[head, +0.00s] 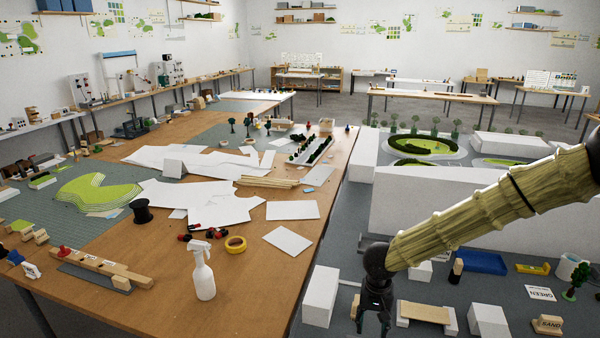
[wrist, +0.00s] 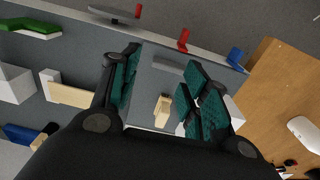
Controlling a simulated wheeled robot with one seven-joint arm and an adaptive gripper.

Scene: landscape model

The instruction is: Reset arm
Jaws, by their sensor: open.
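My gripper (head: 374,318) hangs at the end of my arm, at the lower middle right of the head view, over the grey table with white blocks. It points downward. In the wrist view my gripper (wrist: 158,92) shows its two teal-padded fingers spread apart with nothing held between them. A small wooden block (wrist: 163,108) shows in the gap, on the surface beyond the fingertips and apart from them.
White blocks (head: 321,296), a wooden plank on white supports (head: 424,312), a blue tray (head: 481,262) and a SAND block (head: 547,324) lie near my gripper. The wooden table (head: 250,313) to the left bears a spray bottle (head: 203,275) and white sheets.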

